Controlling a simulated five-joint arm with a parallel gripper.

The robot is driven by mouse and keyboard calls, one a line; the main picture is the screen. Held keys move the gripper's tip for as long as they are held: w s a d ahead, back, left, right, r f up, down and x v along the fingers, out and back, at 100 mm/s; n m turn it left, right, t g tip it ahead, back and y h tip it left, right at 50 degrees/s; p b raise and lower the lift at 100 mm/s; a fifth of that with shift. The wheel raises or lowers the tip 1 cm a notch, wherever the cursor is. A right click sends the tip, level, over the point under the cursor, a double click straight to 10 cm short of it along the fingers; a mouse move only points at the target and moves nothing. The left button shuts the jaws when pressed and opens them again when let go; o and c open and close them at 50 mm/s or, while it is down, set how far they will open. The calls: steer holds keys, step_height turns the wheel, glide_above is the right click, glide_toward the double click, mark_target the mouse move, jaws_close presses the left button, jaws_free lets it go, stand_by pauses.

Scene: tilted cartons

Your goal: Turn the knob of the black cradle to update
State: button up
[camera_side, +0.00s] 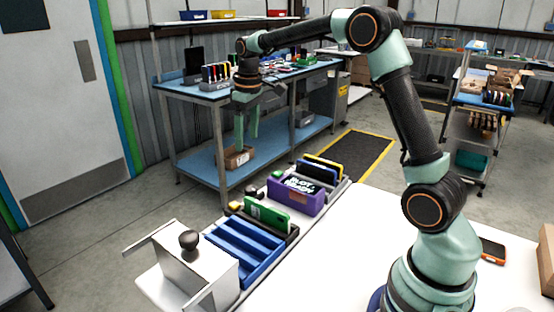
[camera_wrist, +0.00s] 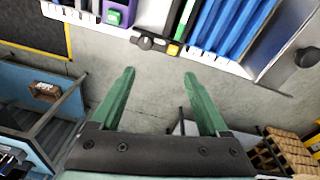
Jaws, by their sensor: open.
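The black cradle (camera_side: 291,237) stands in the row on the white table, between a blue rack and a purple cradle, with a green slab (camera_side: 268,216) upright in it. In the wrist view its black front (camera_wrist: 159,44) shows at the top, with a round black knob (camera_wrist: 145,43) and a yellow block (camera_wrist: 173,49) beside it. My gripper (camera_side: 247,142) points down, off the table's edge and apart from the cradle. In the wrist view its two green fingers (camera_wrist: 158,73) are spread with nothing between them. The knob's setting is too small to read.
The blue rack (camera_side: 240,252) and a metal box with a black ball knob (camera_side: 189,240) stand to the left. The purple cradle (camera_side: 312,207) stands on the other side. A blue workbench (camera_side: 200,92) is behind. The floor under my gripper is clear.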

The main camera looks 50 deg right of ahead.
steer(key=g, duration=0.1)
glide_toward(251, 188)
steer(key=shift+n, duration=0.3)
step_height(251, 188, down, 9)
steer(key=shift+w+d+r, duration=0.1)
steer(key=shift+w, duration=0.05)
jaws_close()
